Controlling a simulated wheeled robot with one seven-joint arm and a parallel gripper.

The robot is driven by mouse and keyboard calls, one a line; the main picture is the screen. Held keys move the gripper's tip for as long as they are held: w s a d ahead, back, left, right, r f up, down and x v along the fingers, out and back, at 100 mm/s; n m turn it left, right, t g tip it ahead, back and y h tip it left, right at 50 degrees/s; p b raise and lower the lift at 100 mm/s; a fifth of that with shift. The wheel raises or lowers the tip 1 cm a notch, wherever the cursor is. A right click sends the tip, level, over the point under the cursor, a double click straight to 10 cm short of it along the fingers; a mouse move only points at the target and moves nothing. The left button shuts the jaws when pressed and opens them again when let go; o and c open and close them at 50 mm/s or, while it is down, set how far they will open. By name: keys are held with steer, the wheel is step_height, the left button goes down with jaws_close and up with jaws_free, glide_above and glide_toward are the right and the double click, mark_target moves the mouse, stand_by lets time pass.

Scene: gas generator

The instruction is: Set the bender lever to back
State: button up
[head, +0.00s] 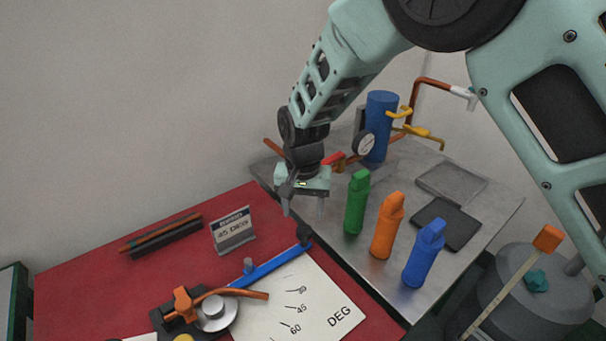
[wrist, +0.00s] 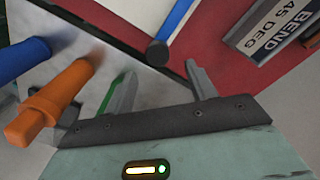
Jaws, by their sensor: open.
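The bender lever (head: 268,266) is a blue bar with a dark knob (head: 304,234) at its far right end. It lies across the white degree card (head: 318,312), beside the bender's round silver die (head: 215,311). A copper tube (head: 245,293) sits in the bender. My gripper (head: 304,210) is open and empty, above and behind the knob, near the border between the red mat and the metal table. In the wrist view, the lever (wrist: 177,28) and its knob (wrist: 158,53) show beyond and between my two fingers (wrist: 160,90), apart from them.
Green (head: 356,203), orange (head: 387,226) and blue (head: 424,254) bottles stand on the metal table (head: 385,297), right of my gripper. A "BEND 45 DEG" sign (head: 232,231) stands on the red mat (head: 80,262). A blue cylinder (head: 380,127) with a gauge stands behind.

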step_height(320, 180, up, 12)
steer(key=b, duration=0.1)
steer(key=shift+f, duration=0.25)
steer(key=s+d+n, duration=0.3)
steer(key=s, duration=0.6)
steer(key=s+d+n, duration=0.3)
steer(key=s+d, duration=0.1)
steer(key=s, duration=0.5)
steer(key=s+d+n, duration=0.3)
steer(key=s+d, duration=0.1)
steer(key=s, duration=0.5)
steer(key=shift+s+d+r+n+y, duration=0.25)
steer(key=shift+s+r+n+y, duration=0.05)
steer(key=shift+s+r+n, duration=0.1)
